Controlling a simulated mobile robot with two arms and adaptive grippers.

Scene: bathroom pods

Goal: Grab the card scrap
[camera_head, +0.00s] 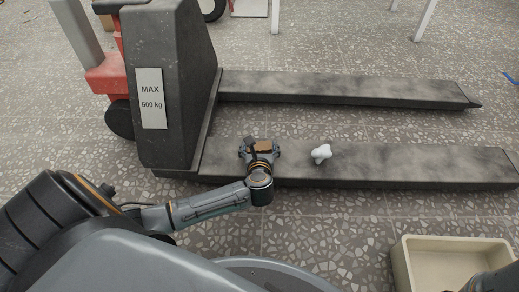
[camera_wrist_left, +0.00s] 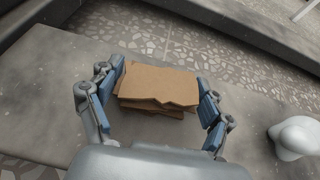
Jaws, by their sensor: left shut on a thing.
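The card scrap (camera_head: 264,146) is a small brown piece of torn cardboard on the near fork of a pallet truck. In the left wrist view the card scrap (camera_wrist_left: 158,86) shows layered, ragged edges and sits between the two blue-padded fingers. My left gripper (camera_head: 260,150) is over the near fork and shut on the card scrap; its fingers also show in the left wrist view (camera_wrist_left: 157,95). I cannot tell whether the scrap still touches the fork. My right gripper is not in view.
A white knobbly object (camera_head: 321,153) lies on the near fork, just right of my left gripper. The pallet truck (camera_head: 175,80) has a second fork (camera_head: 345,88) behind. A cream bin (camera_head: 440,268) stands at the lower right. The speckled floor between is clear.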

